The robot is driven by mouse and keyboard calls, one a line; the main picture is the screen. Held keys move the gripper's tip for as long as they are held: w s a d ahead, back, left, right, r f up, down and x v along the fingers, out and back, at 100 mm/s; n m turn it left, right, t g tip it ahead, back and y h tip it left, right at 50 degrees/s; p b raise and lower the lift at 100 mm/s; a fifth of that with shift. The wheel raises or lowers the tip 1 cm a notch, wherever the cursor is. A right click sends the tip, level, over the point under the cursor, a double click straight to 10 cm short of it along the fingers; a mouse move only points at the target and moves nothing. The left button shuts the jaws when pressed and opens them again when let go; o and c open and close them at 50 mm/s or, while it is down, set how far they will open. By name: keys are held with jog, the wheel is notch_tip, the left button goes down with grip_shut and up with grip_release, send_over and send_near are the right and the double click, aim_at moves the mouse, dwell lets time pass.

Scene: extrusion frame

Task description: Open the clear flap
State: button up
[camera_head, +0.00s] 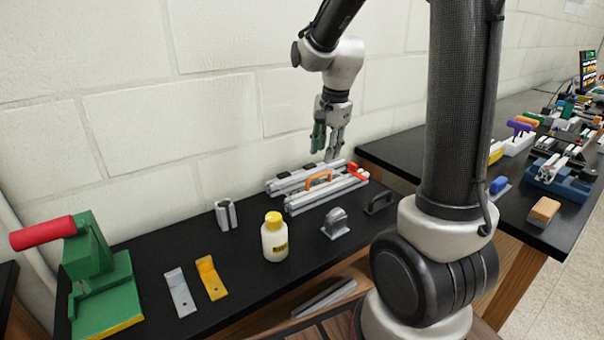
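The aluminium extrusion frame (328,198) lies on the black bench near the wall. An orange handle (319,178) arches over its middle, and a red part (356,171) sits at its right end. I cannot make out a clear flap; any see-through panel is too faint to tell at this size. My gripper (326,155) points down above the back right part of the frame. Its fingers look apart with nothing visible between them. I cannot tell whether a fingertip touches the frame.
A yellow-capped bottle (275,240), a grey clamp-like part (336,224) and a black handle (380,203) stand in front of the frame. A green press with a red handle (42,233) is at far left. Another cluttered bench (400,152) is at right.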

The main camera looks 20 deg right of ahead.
aim_at(320, 174)
jog(key=f, duration=0.2)
jog(key=w+f+m, duration=0.1)
jog(key=f, duration=0.2)
jog(key=w+f+m, duration=0.1)
jog(key=f, duration=0.1)
jog(key=shift+a+f, duration=0.1)
jog(key=shift+f, duration=0.2)
grip_shut()
